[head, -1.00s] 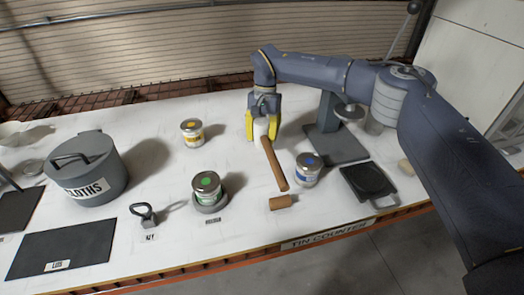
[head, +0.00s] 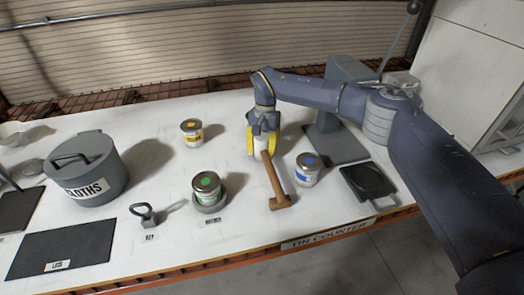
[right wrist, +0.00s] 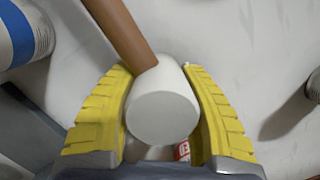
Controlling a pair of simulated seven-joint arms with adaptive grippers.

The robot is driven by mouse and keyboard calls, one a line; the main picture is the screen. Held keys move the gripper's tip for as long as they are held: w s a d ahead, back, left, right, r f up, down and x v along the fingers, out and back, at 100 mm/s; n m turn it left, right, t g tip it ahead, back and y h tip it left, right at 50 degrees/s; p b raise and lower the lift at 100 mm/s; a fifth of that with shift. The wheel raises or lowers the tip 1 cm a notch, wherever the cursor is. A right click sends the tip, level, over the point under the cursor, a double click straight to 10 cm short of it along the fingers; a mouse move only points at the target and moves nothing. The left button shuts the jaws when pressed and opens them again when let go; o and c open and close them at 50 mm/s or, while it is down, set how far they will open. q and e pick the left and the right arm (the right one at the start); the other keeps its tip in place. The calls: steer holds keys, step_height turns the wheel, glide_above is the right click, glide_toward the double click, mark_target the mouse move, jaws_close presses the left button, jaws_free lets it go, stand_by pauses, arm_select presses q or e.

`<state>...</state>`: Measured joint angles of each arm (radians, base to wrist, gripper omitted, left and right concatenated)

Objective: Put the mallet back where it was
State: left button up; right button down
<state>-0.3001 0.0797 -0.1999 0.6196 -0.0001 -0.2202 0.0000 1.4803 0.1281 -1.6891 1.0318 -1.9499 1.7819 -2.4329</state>
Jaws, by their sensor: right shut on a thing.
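The mallet has a white head (right wrist: 162,105) and a brown handle (head: 272,177). My right gripper (head: 263,143) is shut on the white head, with a yellow finger on either side, in the middle of the counter. The handle slants from the gripper toward the counter's front edge. In the head view its far end overlaps a small wooden piece (head: 281,203); I cannot tell whether they touch. The handle also shows at the top of the right wrist view (right wrist: 128,35). My left gripper is not in view.
A blue-marked tin (head: 307,171) stands close right of the handle. A green-marked tin (head: 206,190) is to the left, a yellow-marked tin (head: 192,133) behind it. A black pan-like tray (head: 368,183) lies right. The cloths pot (head: 86,168) and key (head: 147,215) are further left.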

mark_target(263, 134)
steer(key=shift+f, duration=0.1)
steer(key=c, duration=0.9)
jaws_free()
steer(key=shift+o, duration=0.2)
steer(key=r, duration=0.4)
steer(key=w+r, duration=0.1)
steer(key=r, duration=0.3)
steer(key=w+r, duration=0.1)
steer(key=r, duration=0.3)
steer(key=shift+w+d, duration=0.1)
steer(key=shift+d, duration=0.25)
